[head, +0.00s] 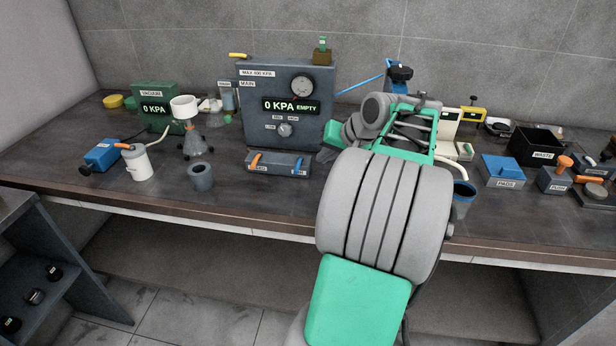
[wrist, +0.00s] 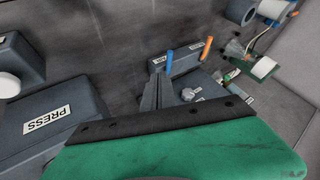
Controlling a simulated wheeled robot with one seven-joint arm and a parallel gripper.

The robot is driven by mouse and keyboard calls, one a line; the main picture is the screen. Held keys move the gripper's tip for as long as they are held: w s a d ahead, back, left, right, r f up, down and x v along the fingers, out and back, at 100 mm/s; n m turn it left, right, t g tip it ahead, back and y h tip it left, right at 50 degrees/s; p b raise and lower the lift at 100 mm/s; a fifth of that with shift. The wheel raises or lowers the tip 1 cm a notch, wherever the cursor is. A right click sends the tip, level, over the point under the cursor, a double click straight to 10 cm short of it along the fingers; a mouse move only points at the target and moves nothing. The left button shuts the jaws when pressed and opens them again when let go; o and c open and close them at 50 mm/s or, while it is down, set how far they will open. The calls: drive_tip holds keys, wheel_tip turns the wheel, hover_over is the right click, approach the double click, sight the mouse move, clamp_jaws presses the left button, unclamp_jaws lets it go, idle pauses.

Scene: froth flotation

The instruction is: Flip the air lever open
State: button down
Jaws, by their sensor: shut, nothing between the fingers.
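A low dark block (head: 279,171) stands in front of the grey main panel and carries an orange lever (head: 255,161) and a blue lever (head: 299,168). Its small labels are too blurred to read, so I cannot tell which is the air lever. In the wrist view, the blue lever (wrist: 169,61) and orange lever (wrist: 206,48) stick up from the block. My gripper (wrist: 159,76) is shut and empty, with its fingertips close to the blue lever's side; contact cannot be told. In the head view my arm hides much of the gripper, right of the block.
The main panel (head: 245,95) reads 0 KPA EMPTY. A green vacuum box (head: 148,92), a flask (head: 194,143) and a grey cup (head: 201,177) stand left. A PRESS box (wrist: 40,120) shows in the wrist view. A PADS box (head: 502,170) and black waste bin (head: 536,147) stand right.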

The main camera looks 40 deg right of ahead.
sight(298, 166)
drive_tip(key=x, duration=1)
drive_tip(key=shift+w+a, duration=0.1)
drive_tip(key=shift+r, duration=0.1)
